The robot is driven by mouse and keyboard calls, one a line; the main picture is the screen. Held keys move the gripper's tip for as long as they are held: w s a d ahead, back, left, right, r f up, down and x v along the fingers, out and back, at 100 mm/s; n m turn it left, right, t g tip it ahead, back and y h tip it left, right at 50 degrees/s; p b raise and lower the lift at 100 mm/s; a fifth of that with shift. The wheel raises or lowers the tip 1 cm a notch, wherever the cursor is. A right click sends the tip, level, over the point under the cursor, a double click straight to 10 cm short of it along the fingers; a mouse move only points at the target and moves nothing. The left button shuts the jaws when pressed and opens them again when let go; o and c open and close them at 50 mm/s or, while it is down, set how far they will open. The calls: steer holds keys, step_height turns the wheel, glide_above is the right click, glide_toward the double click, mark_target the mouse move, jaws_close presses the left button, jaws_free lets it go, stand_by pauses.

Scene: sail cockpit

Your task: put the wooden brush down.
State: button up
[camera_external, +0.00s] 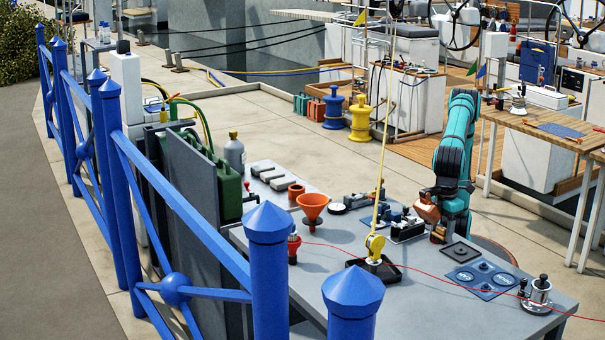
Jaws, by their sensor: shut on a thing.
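My teal arm bends down over the far right part of the grey worktable (340,290). My gripper (433,196) is a small dark shape at its end, in front of the lower arm. A brown wooden piece, which looks like the wooden brush (427,209), is at the gripper, and the jaws are shut on it. It appears tilted and close above the tabletop. I cannot tell whether it touches the table. The fingertips and the brush's bristles are too small to make out.
Close by stand dark devices (406,230), a dark square plate (460,252) and a blue panel (483,279). An orange funnel (313,205) stands left. A red line crosses the table. Some bare tabletop shows in front.

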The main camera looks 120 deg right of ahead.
steer(key=shift+r, duration=0.6)
steer(key=shift+w+a, duration=0.1)
steer(key=shift+a, duration=0.05)
steer(key=w+a, duration=0.4)
steer(key=a, duration=0.6)
steer(key=w+a, duration=0.4)
steer(key=a, duration=0.6)
steer(key=shift+w+a+f, duration=0.1)
steer(key=shift+f, duration=2.35)
steer(key=shift+w+f, duration=0.1)
steer(key=shift+f, duration=2.35)
steer(key=shift+f, duration=0.1)
steer(key=o, duration=1)
steer(key=shift+c, duration=0.2)
